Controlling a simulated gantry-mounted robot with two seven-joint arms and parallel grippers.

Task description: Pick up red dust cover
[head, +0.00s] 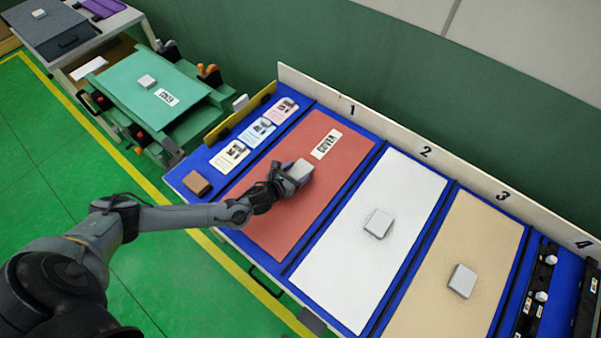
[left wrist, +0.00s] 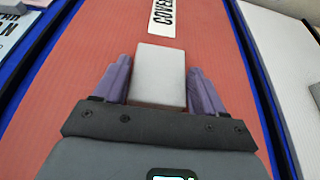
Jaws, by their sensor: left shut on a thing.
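The red dust cover (head: 268,205) is a flat red panel with a white "COVER" label, lying in bay 1 of the blue bench. It fills most of the left wrist view (left wrist: 60,110). A pale grey block (head: 300,169) sits on its middle, below the label. My left gripper (head: 290,175) is at this block. In the left wrist view, its two purple fingers (left wrist: 158,85) stand on either side of the block (left wrist: 160,75), shut on it. My right gripper is not in view.
A white panel (head: 360,270) and a tan panel (head: 470,230) lie to the right, each with a grey block. Cards (head: 258,131) and a brown block (head: 197,183) lie left of the cover. A green cart (head: 130,100) stands at the upper left.

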